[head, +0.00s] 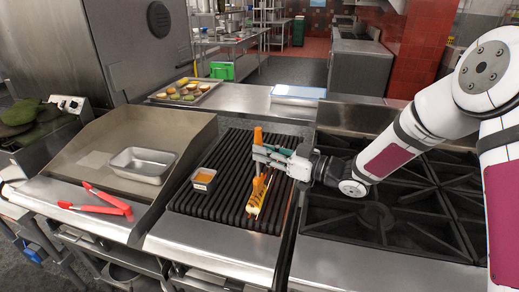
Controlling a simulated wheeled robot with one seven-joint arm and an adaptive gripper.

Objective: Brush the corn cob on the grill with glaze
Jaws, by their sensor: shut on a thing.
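In the head view, the corn cob (254,206), yellow with an orange tint, lies on the right part of the black-barred grill (223,190). My gripper (260,154) is above the grill and shut on the orange handle of a brush (258,137). The brush is close to upright, and its lower end meets the cob in the picture. I cannot tell whether the bristles touch it. A small pan of orange glaze (204,178) sits on the grill to the left of the cob.
A tray of vegetables (184,91) stands on the back counter. Gas burners (383,209) are to the right, under my arm. The left grill bars are bare.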

